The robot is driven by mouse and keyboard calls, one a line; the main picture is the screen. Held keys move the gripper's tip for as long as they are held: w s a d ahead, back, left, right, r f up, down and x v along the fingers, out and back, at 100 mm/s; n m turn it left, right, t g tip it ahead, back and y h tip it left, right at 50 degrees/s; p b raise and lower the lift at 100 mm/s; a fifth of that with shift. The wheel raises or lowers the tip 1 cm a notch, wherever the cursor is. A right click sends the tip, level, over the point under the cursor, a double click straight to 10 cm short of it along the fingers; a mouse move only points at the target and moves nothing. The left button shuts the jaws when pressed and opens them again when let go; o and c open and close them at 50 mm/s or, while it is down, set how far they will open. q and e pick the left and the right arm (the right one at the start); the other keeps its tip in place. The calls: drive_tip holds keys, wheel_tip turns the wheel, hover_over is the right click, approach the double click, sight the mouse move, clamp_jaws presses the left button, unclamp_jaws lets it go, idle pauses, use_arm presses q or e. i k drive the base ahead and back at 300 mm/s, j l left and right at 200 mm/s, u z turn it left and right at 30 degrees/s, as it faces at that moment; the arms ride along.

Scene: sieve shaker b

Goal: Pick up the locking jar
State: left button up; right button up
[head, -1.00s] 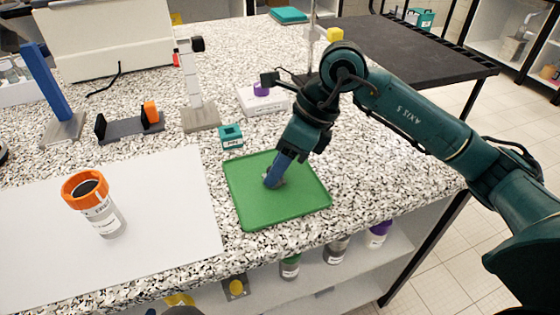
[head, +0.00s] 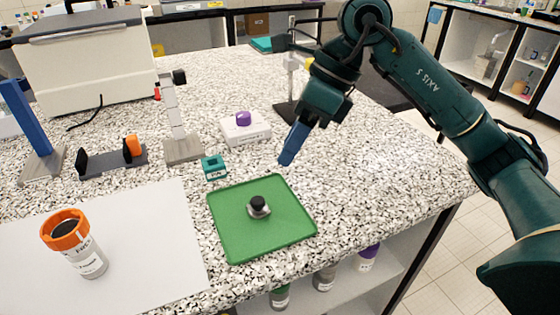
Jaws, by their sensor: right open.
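A clear jar with an orange collar, dark top and printed label (head: 76,243) stands on the white mat (head: 150,225) at the left; it is the only jar I see on the benchtop. My right gripper (head: 288,158) is empty, in the air above and behind the green tray (head: 232,240), well to the right of the jar. Its blue fingers are seen nearly edge-on. A small metal piece with a black knob (head: 259,207) rests on the tray, apart from the gripper. My left gripper is not in view.
Behind the mat are a blue post (head: 22,115), a black rack with an orange part (head: 112,160) and a grey stand (head: 180,148). A teal block (head: 214,167) and a white box with a purple knob (head: 246,130) stand behind the tray. Several jars sit on the shelf below.

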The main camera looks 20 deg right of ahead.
sight(86, 258)
drive_tip(key=k, duration=1.5)
